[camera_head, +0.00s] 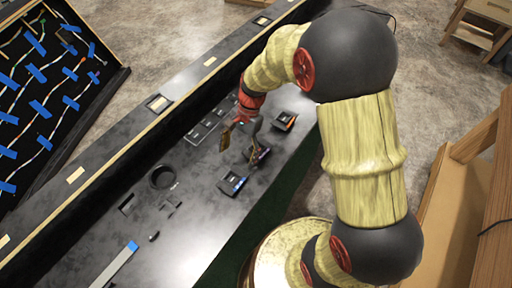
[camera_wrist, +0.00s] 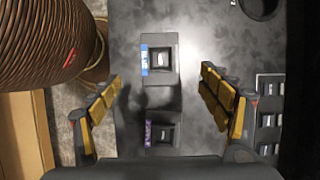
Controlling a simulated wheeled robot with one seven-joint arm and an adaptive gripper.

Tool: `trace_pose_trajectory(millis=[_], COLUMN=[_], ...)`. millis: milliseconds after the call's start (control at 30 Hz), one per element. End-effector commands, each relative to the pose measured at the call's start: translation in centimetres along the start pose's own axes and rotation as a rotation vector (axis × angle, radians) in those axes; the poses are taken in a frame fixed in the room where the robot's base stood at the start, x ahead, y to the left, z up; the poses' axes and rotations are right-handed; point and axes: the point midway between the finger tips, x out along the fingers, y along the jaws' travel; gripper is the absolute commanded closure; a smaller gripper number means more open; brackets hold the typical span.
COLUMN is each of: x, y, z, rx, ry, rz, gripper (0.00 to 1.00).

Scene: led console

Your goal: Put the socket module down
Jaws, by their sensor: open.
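Three small black square modules lie on the dark console top. One has a blue edge strip (camera_head: 232,184), one a purple strip (camera_head: 258,155), one an orange-red strip (camera_head: 285,121). I cannot tell by name which is the socket module. My gripper (camera_head: 238,143) is open and empty above the console, by the purple-edged module. In the wrist view, the purple-edged module (camera_wrist: 165,134) lies flat between my spread yellow fingers (camera_wrist: 160,88), apart from both. The blue-edged module (camera_wrist: 160,59) lies beyond the fingertips.
The console top (camera_head: 185,225) has a round opening (camera_head: 162,177), several dark switches in a row (camera_head: 207,124) and a light bar (camera_head: 118,265). A board with wires and blue tape (camera_head: 45,80) stands at upper left. Wooden furniture (camera_head: 460,190) is at right.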

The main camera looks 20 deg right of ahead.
Motion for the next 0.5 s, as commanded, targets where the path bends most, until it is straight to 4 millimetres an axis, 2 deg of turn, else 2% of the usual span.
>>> trace_pose_trajectory(millis=[133, 233, 400, 500], x=[-3.4, -7.4, -14.1, -17.1], y=[0.5, 1.7, 5.2, 7.8], z=[0.9, 2.3, 5.2, 6.9], rx=[-0.092, -0.218, -0.467, -0.606], ry=[0.059, 0.140, 0.318, 0.431], rz=[-0.031, -0.062, -0.100, -0.107], gripper=[0.22, 0.22, 0.22, 0.22])
